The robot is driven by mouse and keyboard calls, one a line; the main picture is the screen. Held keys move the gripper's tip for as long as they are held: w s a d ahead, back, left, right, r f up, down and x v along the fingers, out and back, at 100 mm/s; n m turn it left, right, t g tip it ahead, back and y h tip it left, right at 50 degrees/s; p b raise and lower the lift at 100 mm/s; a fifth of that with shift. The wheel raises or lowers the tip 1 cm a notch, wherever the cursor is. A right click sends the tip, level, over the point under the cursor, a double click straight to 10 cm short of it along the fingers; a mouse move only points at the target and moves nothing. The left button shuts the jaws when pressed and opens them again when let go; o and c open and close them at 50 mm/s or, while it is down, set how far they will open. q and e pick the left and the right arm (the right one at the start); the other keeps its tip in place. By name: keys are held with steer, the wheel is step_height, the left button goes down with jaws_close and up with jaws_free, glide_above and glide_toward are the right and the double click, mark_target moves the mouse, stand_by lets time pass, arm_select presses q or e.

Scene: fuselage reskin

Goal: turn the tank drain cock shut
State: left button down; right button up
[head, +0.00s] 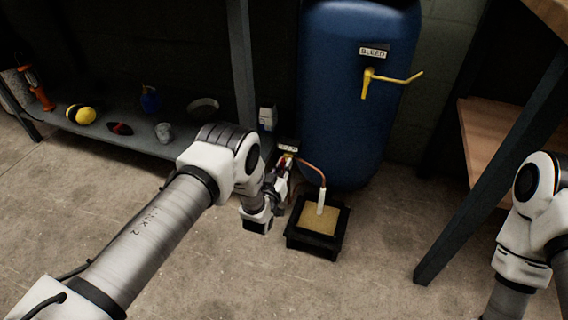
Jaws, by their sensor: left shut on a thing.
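The blue tank (345,95) stands against the back wall with a yellow lever (393,80) under a "BLEED" label (373,52). Low at its left is the drain cock (287,158), small and partly hidden by my gripper, with a label above it. A copper pipe (314,166) runs from it to a pale tube over a black-rimmed tray (316,248). My left gripper (284,172) is at the drain cock, shut on what appears to be its handle. The handle's angle is too small to tell. My right arm shows at the right; its gripper is out of view.
A wooden bench (488,135) with a dark leg stands at the right.

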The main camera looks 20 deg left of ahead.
arm_select(q)
steer(key=shift+m+p, duration=0.3)
steer(key=shift+m, duration=0.9)
steer(key=c, duration=1.2)
jaws_free()
steer(key=shift+c, duration=0.2)
steer(key=shift+s, duration=0.1)
steer(key=s, duration=1.2)
steer(key=shift+a, duration=0.2)
